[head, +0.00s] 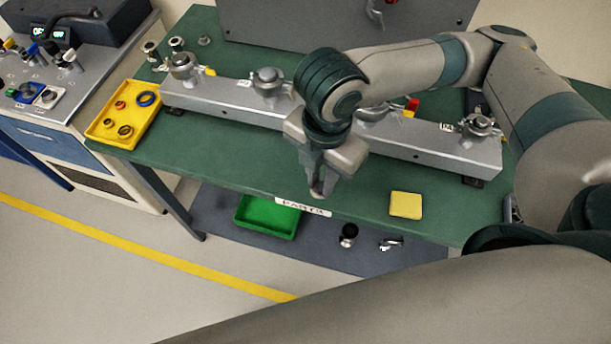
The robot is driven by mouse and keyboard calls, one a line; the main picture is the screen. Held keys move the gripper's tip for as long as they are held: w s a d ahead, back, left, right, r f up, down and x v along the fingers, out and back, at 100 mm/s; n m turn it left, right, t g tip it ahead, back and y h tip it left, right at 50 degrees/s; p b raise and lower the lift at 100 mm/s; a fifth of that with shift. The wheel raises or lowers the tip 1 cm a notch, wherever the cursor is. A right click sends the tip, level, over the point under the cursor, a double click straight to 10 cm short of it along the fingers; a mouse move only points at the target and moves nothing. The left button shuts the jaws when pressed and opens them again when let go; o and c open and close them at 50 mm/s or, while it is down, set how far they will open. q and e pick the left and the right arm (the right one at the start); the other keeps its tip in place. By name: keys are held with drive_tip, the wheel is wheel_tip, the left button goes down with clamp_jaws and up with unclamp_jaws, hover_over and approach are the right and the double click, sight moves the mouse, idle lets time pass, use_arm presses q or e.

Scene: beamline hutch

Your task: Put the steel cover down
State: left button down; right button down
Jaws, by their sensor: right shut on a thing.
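My right gripper (319,190) points down over the front edge of the green table (240,165), near the "PARTS" label. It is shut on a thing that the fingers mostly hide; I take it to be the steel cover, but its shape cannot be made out. A long steel beam chamber (225,103) lies across the table behind the gripper. Several round metal ports stand on its top, among them one at the left end (183,66) and one at the right end (478,125). My left gripper is not in view.
A yellow tray (112,138) with several rings stands at the table's left end. A yellow pad (406,205) lies front right. On the lower shelf are a green tray (268,232), a black-topped part (348,235) and a metal clamp (390,244). The tabletop's front strip is mostly clear.

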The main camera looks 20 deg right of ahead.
drive_tip(key=w+f, duration=0.1)
drive_tip(key=w, duration=0.1)
drive_tip(key=w+f+p, duration=0.1)
drive_tip(key=w, duration=0.1)
drive_tip(key=w+f+p, duration=0.1)
drive_tip(key=w, duration=0.1)
drive_tip(key=shift+w+a+f, duration=0.1)
drive_tip(key=shift+a+f, duration=0.15)
drive_tip(key=shift+a, duration=0.15)
drive_tip(key=shift+w+f, duration=0.3)
drive_tip(key=shift+w, duration=0.05)
drive_tip(key=shift+f, duration=0.1)
wheel_tip(320, 180, down, 3)
drive_tip(key=shift+f+p, duration=0.2)
drive_tip(key=shift+p, duration=0.55)
drive_tip(key=shift+f, duration=0.2)
drive_tip(key=c, duration=1.6)
unclamp_jaws()
